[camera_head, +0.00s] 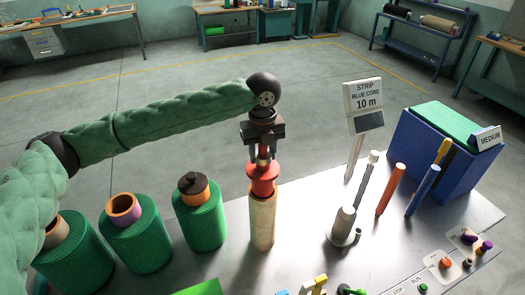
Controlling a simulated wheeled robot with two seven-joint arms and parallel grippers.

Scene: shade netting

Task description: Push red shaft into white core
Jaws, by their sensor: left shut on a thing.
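My left gripper (262,158) points straight down near the middle of the table. It is shut on the narrow upper end of a red flanged shaft (263,186). The shaft is upright, and its red collar sits at the top of an upright cream-white core (262,222). Any part of the shaft inside the core is hidden, and I cannot tell how deep it reaches. My right gripper is not in view.
Several green netting rolls (200,218) stand left of the core. A button panel (445,265) lies front right.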

